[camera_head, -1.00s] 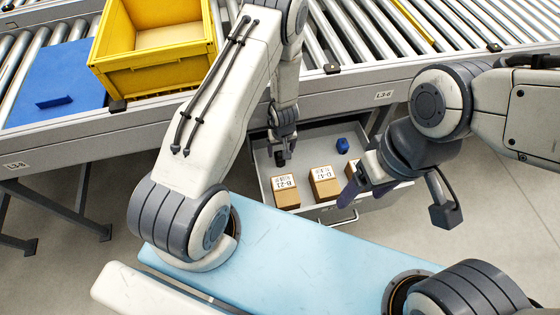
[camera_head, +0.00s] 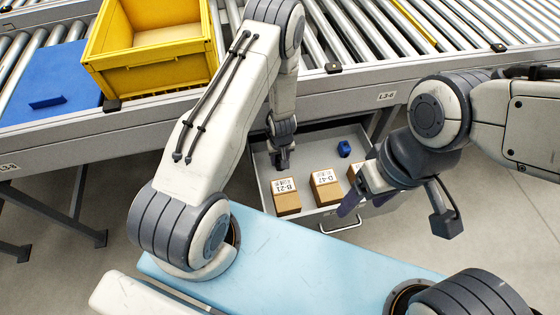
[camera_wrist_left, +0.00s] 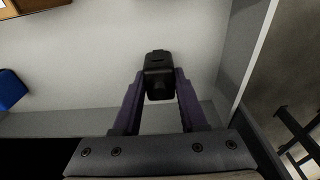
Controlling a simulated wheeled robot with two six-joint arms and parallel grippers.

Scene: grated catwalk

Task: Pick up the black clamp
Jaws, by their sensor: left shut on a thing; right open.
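The black clamp (camera_wrist_left: 158,76) shows in the left wrist view between the two purple fingers of my left gripper (camera_wrist_left: 160,95), which are shut on it. A pale drawer floor lies behind the clamp. In the head view my left gripper (camera_head: 282,160) points down into the open drawer, and the clamp is hard to make out there. My right gripper (camera_head: 362,195) is open and empty near the drawer's front right corner.
The open drawer (camera_head: 318,214) holds several cardboard boxes, including one marked B-21 (camera_head: 286,203) and one marked D-47 (camera_head: 326,193), and a blue object (camera_head: 344,149). Above are a roller conveyor (camera_head: 345,40), a yellow crate (camera_head: 160,80) and a blue mat (camera_head: 45,80).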

